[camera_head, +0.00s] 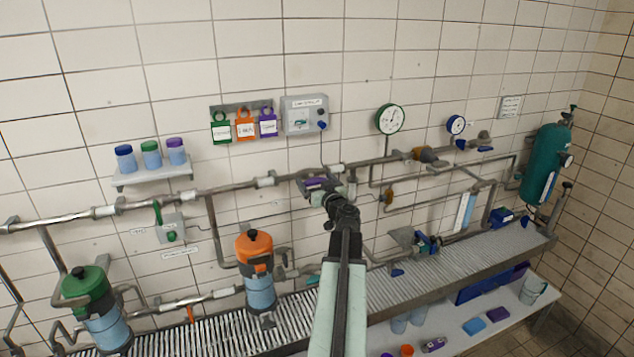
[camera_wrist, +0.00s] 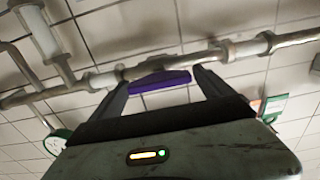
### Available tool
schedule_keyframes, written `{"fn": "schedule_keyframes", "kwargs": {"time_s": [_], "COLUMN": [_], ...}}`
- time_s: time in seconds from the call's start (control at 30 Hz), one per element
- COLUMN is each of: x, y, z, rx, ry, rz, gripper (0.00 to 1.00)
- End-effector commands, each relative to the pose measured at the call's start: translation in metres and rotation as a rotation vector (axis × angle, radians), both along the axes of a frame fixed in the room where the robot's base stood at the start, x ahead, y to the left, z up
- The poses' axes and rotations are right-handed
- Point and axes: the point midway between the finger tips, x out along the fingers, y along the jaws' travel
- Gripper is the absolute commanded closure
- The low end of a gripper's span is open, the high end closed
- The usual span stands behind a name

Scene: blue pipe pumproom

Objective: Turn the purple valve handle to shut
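The purple valve handle (camera_head: 316,184) is on the upper pipe run along the tiled wall, at the middle of the head view. In the wrist view the purple valve handle (camera_wrist: 160,82) is a flat purple bar lying roughly along the pipe. My gripper (camera_head: 324,192) is right in front of the handle and hides part of it. In the wrist view my gripper (camera_wrist: 160,75) has its two dark fingers apart, one at each end of the purple bar. I cannot tell whether either finger touches it.
Grey pipes (camera_head: 235,187) run along the wall on both sides of the handle. A control box (camera_head: 305,115) and several coloured tags (camera_head: 245,125) hang above. An orange-topped canister (camera_head: 257,270) stands below left on the grated bench (camera_head: 400,285). A green gauge (camera_head: 390,119) is up right.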

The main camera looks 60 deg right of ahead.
Motion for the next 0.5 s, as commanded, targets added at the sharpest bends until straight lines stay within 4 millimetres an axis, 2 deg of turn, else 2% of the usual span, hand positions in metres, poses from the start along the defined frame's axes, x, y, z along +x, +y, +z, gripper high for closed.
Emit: {"fn": "schedule_keyframes", "kwargs": {"time_s": [0.03, 0.17, 0.2, 0.5], "x": [-0.0001, -0.0003, -0.0046, -0.003], "y": [0.0, -0.0001, -0.006, -0.0023], "z": [0.0, 0.0, 0.0, -0.0001], "rx": [0.0, 0.0, 0.0, 0.039], "ry": [0.0, 0.0, 0.0, -0.028], "rz": [0.0, 0.0, -0.007, -0.004], "gripper": [0.27, 0.63, 0.64, 0.64]}}
